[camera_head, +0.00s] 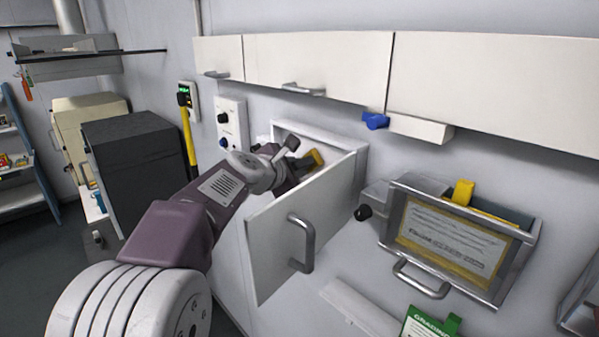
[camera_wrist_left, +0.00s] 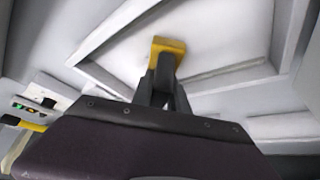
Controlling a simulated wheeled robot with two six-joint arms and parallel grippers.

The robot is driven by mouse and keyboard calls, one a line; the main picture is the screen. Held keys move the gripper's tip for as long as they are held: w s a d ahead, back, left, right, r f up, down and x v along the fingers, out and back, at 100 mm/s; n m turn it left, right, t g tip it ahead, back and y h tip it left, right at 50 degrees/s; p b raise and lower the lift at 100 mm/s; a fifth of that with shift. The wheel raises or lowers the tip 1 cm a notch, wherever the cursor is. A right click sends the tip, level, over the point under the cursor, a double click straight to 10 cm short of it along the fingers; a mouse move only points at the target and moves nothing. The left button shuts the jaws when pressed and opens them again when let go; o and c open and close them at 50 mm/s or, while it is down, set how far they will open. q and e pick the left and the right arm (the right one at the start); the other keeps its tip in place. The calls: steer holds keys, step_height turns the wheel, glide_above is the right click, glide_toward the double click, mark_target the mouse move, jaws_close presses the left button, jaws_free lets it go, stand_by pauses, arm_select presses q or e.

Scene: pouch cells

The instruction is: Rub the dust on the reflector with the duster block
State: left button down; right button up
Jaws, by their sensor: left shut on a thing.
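My left gripper (camera_head: 298,166) is shut on a yellow block (camera_head: 314,158), which I take for the duster block. It reaches behind an open white door (camera_head: 280,240) into a framed recess in the wall. In the left wrist view, the fingers (camera_wrist_left: 163,82) hold the block (camera_wrist_left: 168,46) in front of a pale flat panel (camera_wrist_left: 215,45) inside a raised frame. This panel may be the reflector. I cannot tell whether the block touches it, and I make out no clear dust. My right gripper is out of view.
The door's handle (camera_head: 302,243) sticks out toward me. On the right, an open bin (camera_head: 440,280) carries a printed card. White cabinets (camera_head: 320,72) hang above the recess. A wall panel with knobs (camera_head: 231,125) and a dark grey box (camera_head: 133,165) are on the left.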

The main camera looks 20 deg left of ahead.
arm_select(q)
steer(key=a, duration=0.1)
steer(key=w+a, duration=0.1)
steer(key=a, duration=0.1)
steer(key=w+a, duration=0.1)
steer(key=a, duration=0.1)
steer(key=shift+w+a, duration=0.15)
steer(key=shift+a, duration=0.05)
stand_by(0.4)
steer(key=s+b, duration=0.1)
steer(key=s+a+b, duration=0.1)
steer(key=s, duration=0.1)
steer(key=s+a, duration=0.1)
steer(key=s, duration=0.1)
steer(key=shift+s+a+f+b, duration=0.1)
steer(key=shift+b, duration=0.3)
